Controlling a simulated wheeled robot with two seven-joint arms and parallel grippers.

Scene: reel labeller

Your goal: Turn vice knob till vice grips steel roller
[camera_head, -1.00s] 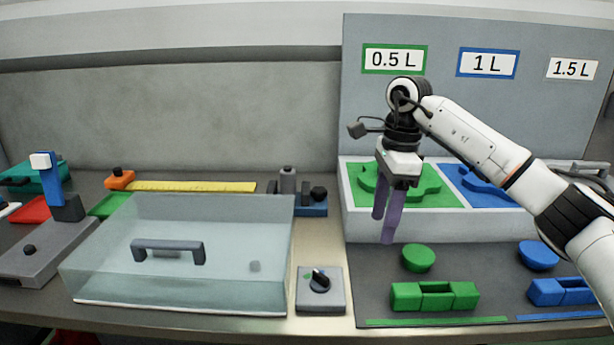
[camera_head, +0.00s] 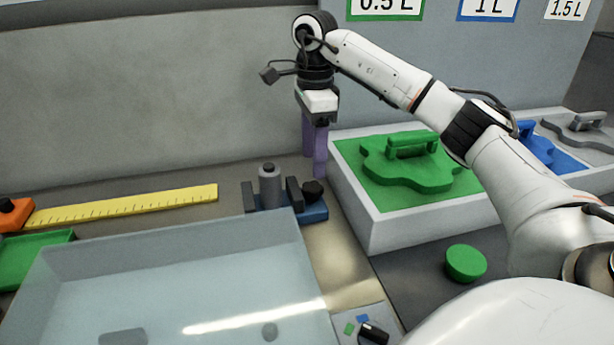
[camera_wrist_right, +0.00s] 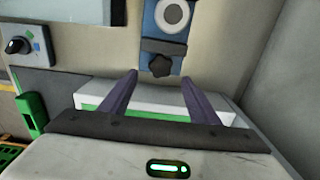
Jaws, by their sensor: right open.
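The vice (camera_head: 314,213) has a blue base and two dark jaws and stands on the bench behind the clear cover. The grey steel roller (camera_head: 269,187) stands upright between the jaws; whether they touch it is unclear. The black vice knob (camera_head: 313,191) is at the right end. My right gripper (camera_head: 314,167) points down, open and empty, its purple fingers above and behind the knob. In the right wrist view the knob (camera_wrist_right: 160,66) lies just beyond and between the fingertips of the gripper (camera_wrist_right: 159,74), with the roller (camera_wrist_right: 173,14) further up. My left gripper is out of view.
A white tray (camera_head: 385,238) with a green lid-like piece (camera_head: 410,170) stands close right of the vice. The clear cover (camera_head: 190,265) fills the front left. A yellow ruler (camera_head: 125,207) lies left of the vice, and the wall is close behind.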

